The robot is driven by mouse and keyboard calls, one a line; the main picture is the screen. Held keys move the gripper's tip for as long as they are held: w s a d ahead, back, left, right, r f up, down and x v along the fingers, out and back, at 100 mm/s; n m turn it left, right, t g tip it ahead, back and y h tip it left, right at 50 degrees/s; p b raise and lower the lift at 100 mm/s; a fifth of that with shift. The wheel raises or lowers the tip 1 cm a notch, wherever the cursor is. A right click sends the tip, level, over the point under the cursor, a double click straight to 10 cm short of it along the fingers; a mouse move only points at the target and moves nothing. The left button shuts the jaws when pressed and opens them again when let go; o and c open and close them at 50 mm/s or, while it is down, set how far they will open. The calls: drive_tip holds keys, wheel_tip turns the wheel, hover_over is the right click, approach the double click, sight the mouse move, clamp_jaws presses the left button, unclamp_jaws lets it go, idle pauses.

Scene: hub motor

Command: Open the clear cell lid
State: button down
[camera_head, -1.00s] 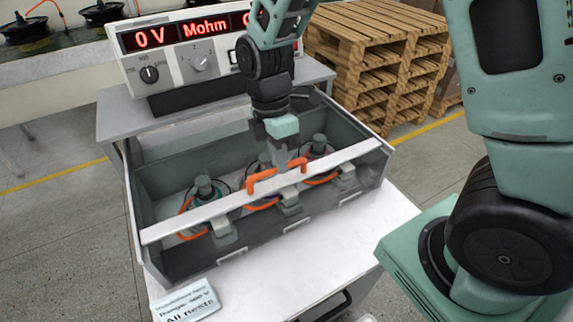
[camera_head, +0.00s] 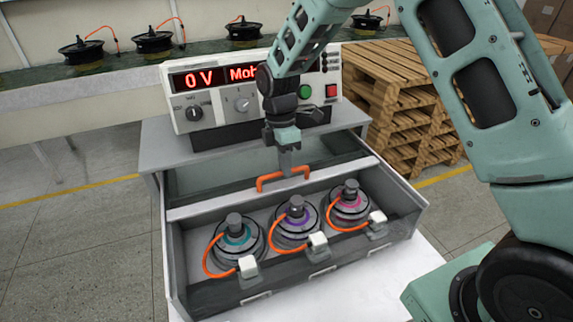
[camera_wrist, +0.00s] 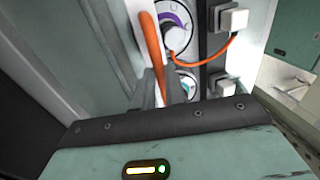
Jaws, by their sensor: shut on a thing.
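The clear cell lid (camera_head: 205,180) is raised and tilted back over the rear of the grey test cell (camera_head: 175,270). Its pale front bar carries an orange handle (camera_head: 268,183). My gripper (camera_head: 288,173) is shut on this handle, and the fingers hide part of it. In the wrist view the handle (camera_wrist: 152,45) runs up from between the fingers. Inside the cell stand three hub motors with orange leads: one teal (camera_head: 236,241), one purple (camera_head: 297,216) and one pink (camera_head: 349,202). The cell's front is uncovered.
The tester (camera_head: 240,95), reading 0 V, stands on a grey bench behind the cell. Stacked wooden pallets (camera_head: 410,100) are behind at the right. More motors (camera_head: 153,42) sit on a back shelf. Free floor lies at the left.

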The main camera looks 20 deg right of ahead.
drive_tip(key=c, duration=1.5)
unclamp_jaws()
drive_tip(key=shift+o, duration=0.2)
drive_tip(key=shift+r, duration=0.1)
drive_tip(key=w+r+b, duration=0.1)
drive_tip(key=w+r, duration=0.2)
drive_tip(key=r, duration=1.4)
drive_tip(key=shift+w+b, duration=0.2)
drive_tip(key=shift+b, duration=0.1)
